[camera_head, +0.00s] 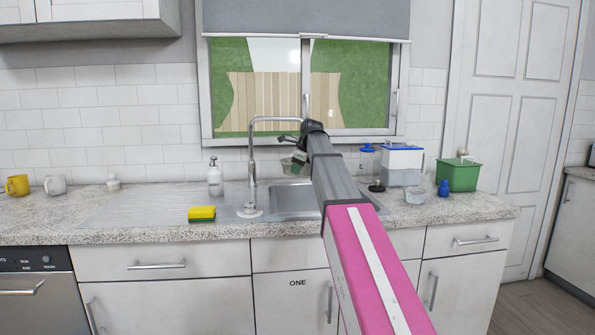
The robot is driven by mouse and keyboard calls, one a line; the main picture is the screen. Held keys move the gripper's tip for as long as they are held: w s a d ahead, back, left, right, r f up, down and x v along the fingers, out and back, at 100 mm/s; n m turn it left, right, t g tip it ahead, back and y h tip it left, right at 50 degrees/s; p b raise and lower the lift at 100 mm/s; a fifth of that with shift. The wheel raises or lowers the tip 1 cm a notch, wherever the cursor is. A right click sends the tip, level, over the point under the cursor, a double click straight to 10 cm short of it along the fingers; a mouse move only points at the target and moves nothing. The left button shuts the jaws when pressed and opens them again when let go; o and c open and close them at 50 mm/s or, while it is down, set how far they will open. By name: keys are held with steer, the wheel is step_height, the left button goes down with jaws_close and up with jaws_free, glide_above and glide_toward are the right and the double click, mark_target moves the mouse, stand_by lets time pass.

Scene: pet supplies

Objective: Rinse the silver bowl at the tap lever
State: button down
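The tap (252,152) is a tall silver gooseneck at the left of the sink (290,203). I cannot make out its lever clearly. My arm reaches from the lower right over the sink, and my gripper (300,136) is high beside the tap's spout, in front of the window. Its fingers are small and dark, so whether they are open is unclear. Another shiny, clear-looking bowl (415,197) stands on the counter right of the sink. Which is the silver bowl is unclear.
A yellow sponge (202,214) and a soap bottle (215,178) stand left of the tap. A clear container with blue lid (401,166), green bin (458,175) and blue jar (443,188) stand at right.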

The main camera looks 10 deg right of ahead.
steer(key=shift+w+a, duration=0.2)
steer(key=shift+a, duration=0.2)
steer(key=shift+s+d, duration=0.1)
steer(key=shift+d, duration=0.1)
steer(key=shift+s+d, duration=0.2)
steer(key=shift+d, duration=0.15)
steer(key=shift+s, duration=0.1)
steer(key=s+a, duration=0.4)
steer(key=s, duration=0.2)
steer(key=shift+s, duration=0.4)
stand_by(0.6)
stand_by(1.2)
steer(key=s+a+r, duration=0.2)
steer(key=s+r, duration=0.2)
steer(key=shift+s+a, duration=0.15)
steer(key=shift+a, duration=0.1)
stand_by(0.3)
stand_by(0.4)
